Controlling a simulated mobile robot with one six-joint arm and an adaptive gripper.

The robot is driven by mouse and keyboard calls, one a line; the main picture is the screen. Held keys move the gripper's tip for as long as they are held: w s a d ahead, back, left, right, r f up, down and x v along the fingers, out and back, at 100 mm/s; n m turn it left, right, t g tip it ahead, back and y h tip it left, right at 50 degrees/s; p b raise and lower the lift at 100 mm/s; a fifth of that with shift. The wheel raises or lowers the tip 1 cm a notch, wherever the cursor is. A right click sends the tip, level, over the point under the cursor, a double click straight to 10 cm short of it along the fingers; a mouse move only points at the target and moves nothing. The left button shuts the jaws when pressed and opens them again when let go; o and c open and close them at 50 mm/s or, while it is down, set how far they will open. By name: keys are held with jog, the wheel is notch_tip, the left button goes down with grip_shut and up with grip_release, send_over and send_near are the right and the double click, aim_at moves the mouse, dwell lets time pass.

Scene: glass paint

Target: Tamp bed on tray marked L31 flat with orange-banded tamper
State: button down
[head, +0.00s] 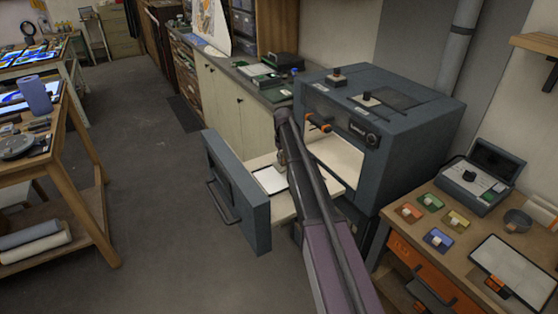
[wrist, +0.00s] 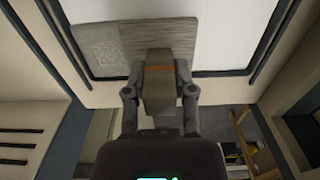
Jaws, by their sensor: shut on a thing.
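My gripper (wrist: 159,90) is shut on the orange-banded tamper (wrist: 158,72), gripping its block-shaped handle, which has an orange band across it. The tamper's flat brownish-grey plate lies over the near edge of the white bed (wrist: 235,28) in the wrist view. Whether it presses on the bed or hovers is not clear. A lighter grey, rough patch (wrist: 95,45) shows left of the plate. The dark-rimmed tray (wrist: 232,73) holds the bed; in the head view the bed (head: 270,180) lies in the pulled-out kiln drawer. I cannot read any L31 mark. My arm hides much of the tamper there.
The blue-grey kiln (head: 420,135) stands right of the drawer, its front (head: 235,195) pulled out left. A wooden bench (head: 400,220) at right holds small coloured blocks, a dark-framed white tray (head: 508,268) and an open case (head: 480,182).

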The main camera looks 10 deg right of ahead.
jog(key=shift+w+d, duration=0.25)
jog(key=shift+d, duration=0.55)
jog(key=shift+w+d, duration=0.3)
jog(key=shift+d, duration=0.5)
jog(key=shift+w+d, duration=0.25)
jog(key=shift+d, duration=0.55)
jog(key=shift+f, duration=0.15)
jog(key=shift+f+b, duration=0.65)
jog(key=shift+b, duration=0.2)
jog(key=shift+f+b, duration=0.25)
jog(key=shift+b, duration=0.05)
jog(key=shift+s, duration=0.1)
jog(key=shift+r+p, duration=1.1)
jog(key=shift+p, duration=0.05)
